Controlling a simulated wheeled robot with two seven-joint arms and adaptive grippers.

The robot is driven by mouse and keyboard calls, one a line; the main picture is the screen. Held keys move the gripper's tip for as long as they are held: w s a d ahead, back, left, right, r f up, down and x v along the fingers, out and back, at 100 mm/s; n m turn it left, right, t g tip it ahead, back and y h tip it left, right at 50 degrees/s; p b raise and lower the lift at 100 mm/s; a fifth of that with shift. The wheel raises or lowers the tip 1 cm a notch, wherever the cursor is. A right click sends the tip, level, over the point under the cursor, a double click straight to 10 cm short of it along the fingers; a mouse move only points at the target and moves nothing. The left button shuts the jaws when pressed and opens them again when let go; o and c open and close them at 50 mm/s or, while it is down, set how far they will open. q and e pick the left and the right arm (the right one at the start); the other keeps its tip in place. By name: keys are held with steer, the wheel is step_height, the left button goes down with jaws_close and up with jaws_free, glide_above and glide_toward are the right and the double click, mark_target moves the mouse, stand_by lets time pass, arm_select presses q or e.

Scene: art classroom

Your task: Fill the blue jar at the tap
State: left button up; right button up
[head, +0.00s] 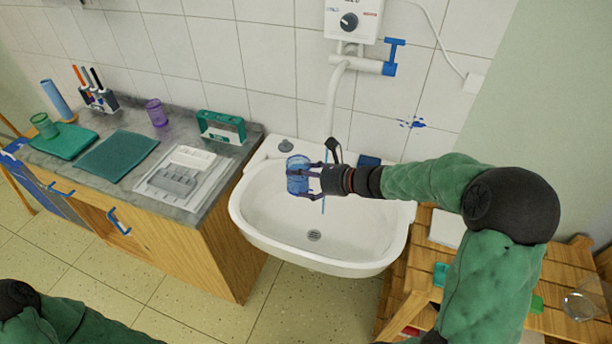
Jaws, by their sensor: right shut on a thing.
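The blue jar (297,180) is a see-through blue vessel. My right gripper (308,180) is shut on it and holds it over the back left part of the white sink (250,222). The jar looks roughly upright; whether it holds water cannot be told. The tap (390,58) is a white fitting with a blue handle, below a white heater box (352,20) on the tiled wall. A white spout pipe (335,95) runs down from it behind my gripper; its lower end is hard to make out. My left gripper is out of view; only part of that arm shows at bottom left.
A wooden rack (425,225) stands right of the sink. The basin is otherwise clear.

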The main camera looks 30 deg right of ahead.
steer(key=shift+s+a+b, duration=0.2)
steer(key=shift+a+b, duration=0.3)
steer(key=shift+a, duration=0.55)
steer(key=shift+s+a+b, duration=0.15)
steer(key=shift+a+b, duration=0.35)
steer(key=shift+a, duration=0.5)
steer(key=shift+d+r, duration=0.1)
